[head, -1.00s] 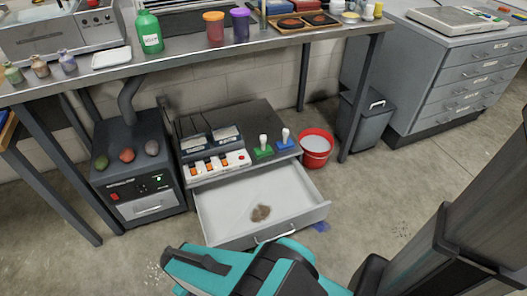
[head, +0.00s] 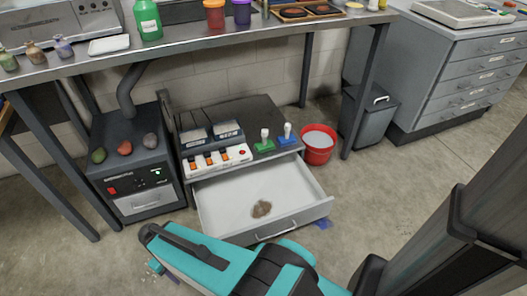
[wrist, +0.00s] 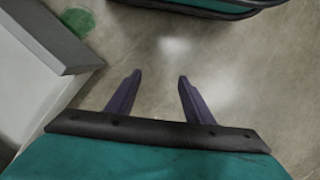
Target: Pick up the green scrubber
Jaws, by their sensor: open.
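The green scrubber (head: 264,143), a green block with an upright white knob, stands on the right of the low grey cabinet top in the head view. A blue scrubber (head: 287,136) of like shape stands close to its right. My gripper (wrist: 160,76) is open and empty in the wrist view, its two dark fingers over bare concrete floor. The green scrubber is not seen in the wrist view.
An open white drawer (head: 220,205) with a brown stain juts out below the scrubbers. A switch strip (head: 214,160) lies left of them, a red bucket (head: 318,148) stands right. The workbench (head: 190,55) overhangs behind. A green patch (wrist: 78,22) is on the floor.

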